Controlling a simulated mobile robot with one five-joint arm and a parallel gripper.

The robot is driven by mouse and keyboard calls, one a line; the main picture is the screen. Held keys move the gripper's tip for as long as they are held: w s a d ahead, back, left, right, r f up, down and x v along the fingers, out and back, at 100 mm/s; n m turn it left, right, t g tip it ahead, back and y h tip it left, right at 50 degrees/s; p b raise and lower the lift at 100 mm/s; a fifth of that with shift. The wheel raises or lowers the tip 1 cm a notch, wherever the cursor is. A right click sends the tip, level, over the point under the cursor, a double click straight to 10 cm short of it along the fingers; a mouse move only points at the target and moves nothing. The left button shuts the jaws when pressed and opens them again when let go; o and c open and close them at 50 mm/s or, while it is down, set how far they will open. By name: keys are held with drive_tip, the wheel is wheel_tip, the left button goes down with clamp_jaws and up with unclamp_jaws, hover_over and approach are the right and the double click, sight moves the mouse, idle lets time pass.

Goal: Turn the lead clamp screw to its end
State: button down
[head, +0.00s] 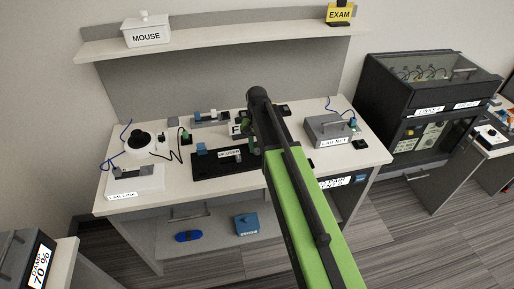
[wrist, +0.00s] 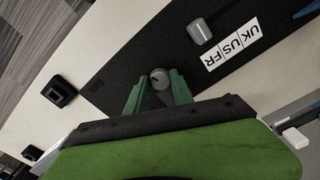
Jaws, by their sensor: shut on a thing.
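In the wrist view a small round grey knob with a dark line on it, apparently the lead clamp screw (wrist: 160,78), sits on a black panel (wrist: 140,48). My gripper (wrist: 158,84) has its two green fingers on either side of this knob and is shut on it. A second grey knob (wrist: 200,31) stands on the same panel, beside a white UK US FR label (wrist: 232,43). In the head view the black panel (head: 208,171) lies on the bench, and my green arm reaches over its right end. The gripped screw cannot be made out there.
On the bench (head: 300,170) stand a grey case (head: 328,130) at right and a white LAB LINK unit (head: 140,180) at left. A shelf (head: 225,30) runs above. A small black block (wrist: 60,92) lies near the panel. A dark cabinet (head: 420,100) stands at right.

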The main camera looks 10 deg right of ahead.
sight(257, 150)
drive_tip(key=m, duration=0.5)
drive_tip(key=shift+m, duration=0.3)
drive_tip(key=m, duration=0.5)
drive_tip(key=shift+m, duration=0.4)
drive_tip(key=c, duration=1.1)
unclamp_jaws()
wheel_tip(257, 150, up, 18)
drive_tip(key=p, duration=1.7)
drive_tip(key=shift+f, duration=0.25)
